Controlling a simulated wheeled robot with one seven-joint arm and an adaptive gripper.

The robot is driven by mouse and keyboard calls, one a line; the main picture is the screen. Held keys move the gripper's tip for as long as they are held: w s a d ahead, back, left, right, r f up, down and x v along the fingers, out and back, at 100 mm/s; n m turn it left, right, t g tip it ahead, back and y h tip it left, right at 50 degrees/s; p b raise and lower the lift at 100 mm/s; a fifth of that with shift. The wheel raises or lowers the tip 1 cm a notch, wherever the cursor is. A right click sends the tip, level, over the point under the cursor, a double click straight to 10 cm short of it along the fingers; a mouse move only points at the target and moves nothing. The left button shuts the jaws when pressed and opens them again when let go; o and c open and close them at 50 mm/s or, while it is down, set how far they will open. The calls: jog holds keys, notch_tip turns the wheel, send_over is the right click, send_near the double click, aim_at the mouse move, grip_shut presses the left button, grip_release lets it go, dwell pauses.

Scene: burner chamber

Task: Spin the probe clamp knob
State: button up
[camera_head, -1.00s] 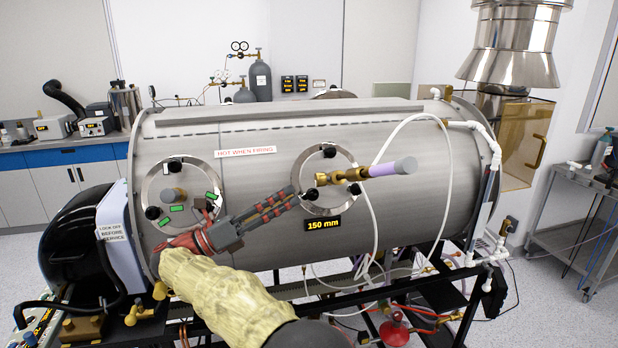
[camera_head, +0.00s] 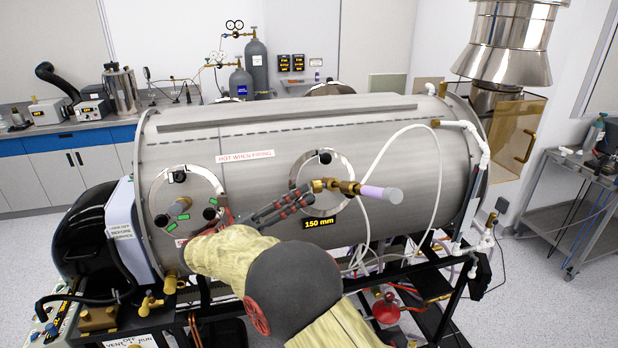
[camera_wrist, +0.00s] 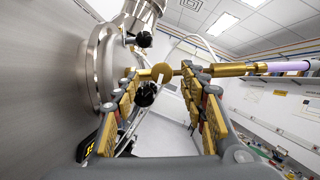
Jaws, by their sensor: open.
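The probe, a brass fitting with a lilac tube (camera_head: 374,192), sticks out from the round port marked 150 mm on the steel chamber. A round brass knob (camera_wrist: 162,73), which looks like the clamp knob, shows face-on in the wrist view. In the head view a brass end (camera_head: 318,186) of the fitting sits close to my fingertips. My gripper (camera_wrist: 160,82) is open, with one finger on each side of the knob; I cannot tell whether either touches it. In the head view my gripper (camera_head: 300,200) reaches the port from the lower left.
The port flange carries black knobs, one at its top (camera_head: 325,157). A second port (camera_head: 184,206) lies to the left. A white hose (camera_head: 440,175) loops right of the probe. The chamber wall (camera_wrist: 45,80) is close beside my left finger in the wrist view.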

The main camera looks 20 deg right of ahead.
aim_at(312, 187)
jog(key=shift+d+r+p, duration=0.35)
jog(key=shift+p, duration=0.45)
jog(key=shift+p+x, duration=0.75)
jog(key=shift+x, duration=0.45)
jog(key=shift+d+f, duration=0.15)
jog(key=shift+f, duration=0.05)
jog(key=shift+c, duration=0.9)
grip_shut()
